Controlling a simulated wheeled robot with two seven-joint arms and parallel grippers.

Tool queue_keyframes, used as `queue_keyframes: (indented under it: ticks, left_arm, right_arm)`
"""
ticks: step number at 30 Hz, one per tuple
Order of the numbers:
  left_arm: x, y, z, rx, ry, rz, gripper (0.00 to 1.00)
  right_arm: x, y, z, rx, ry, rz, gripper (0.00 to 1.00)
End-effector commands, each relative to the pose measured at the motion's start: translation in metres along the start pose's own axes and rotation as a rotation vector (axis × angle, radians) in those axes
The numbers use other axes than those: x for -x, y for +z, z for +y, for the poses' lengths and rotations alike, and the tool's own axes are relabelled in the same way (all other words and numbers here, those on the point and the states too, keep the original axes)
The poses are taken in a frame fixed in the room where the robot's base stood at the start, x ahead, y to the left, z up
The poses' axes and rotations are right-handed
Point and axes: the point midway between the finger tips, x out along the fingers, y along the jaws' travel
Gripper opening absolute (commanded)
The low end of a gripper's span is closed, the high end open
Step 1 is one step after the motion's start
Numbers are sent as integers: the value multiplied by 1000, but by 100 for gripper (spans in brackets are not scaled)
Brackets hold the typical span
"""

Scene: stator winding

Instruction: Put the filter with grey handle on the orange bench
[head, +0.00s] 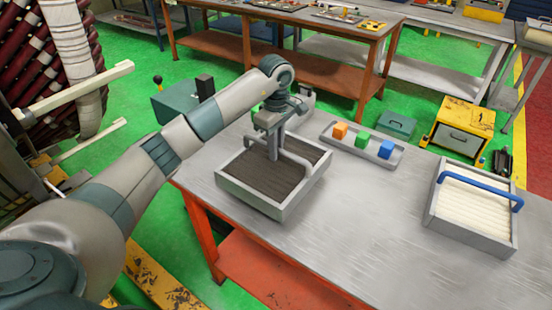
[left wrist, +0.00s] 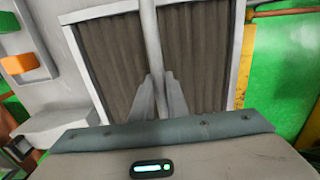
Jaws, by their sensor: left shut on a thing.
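The filter with grey handle (head: 300,193) is a grey square frame with dark brown pleats. It sits at the left end of the grey-topped bench with orange legs (head: 360,235). My left gripper (head: 273,150) comes down from above and is shut on its grey handle. In the left wrist view the fingers (left wrist: 160,95) close around the handle bar (left wrist: 151,40), with the pleats (left wrist: 195,70) on both sides below. The filter looks flat; whether its base touches the bench top I cannot tell. My right gripper is not in view.
A filter with a blue handle (head: 460,230) and cream pleats stands at the bench's right. A grey tray (head: 341,143) holds orange, green and blue blocks behind. The bench middle is clear. Another orange-framed bench (head: 300,20) stands behind, and a yellow box (head: 462,125) sits on the green floor.

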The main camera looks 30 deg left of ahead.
Motion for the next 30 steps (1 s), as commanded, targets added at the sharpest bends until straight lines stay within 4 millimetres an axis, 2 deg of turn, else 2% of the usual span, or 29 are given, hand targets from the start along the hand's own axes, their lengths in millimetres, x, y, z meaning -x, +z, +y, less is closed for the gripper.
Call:
queue_keyframes:
  ticks: [5,15,27,28,30]
  left_arm:
    - [-6,0,0,1,-1,-1,0]
    - [-37,0,0,0,1,-1,0]
    - [-42,0,1,0,2,0,0]
    - [-43,0,0,0,0,0,16]
    - [-42,0,0,0,0,0,32]
  right_arm:
    - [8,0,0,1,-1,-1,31]
    - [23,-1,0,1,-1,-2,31]
    - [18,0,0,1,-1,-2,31]
    - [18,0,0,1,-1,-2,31]
    - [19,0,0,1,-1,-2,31]
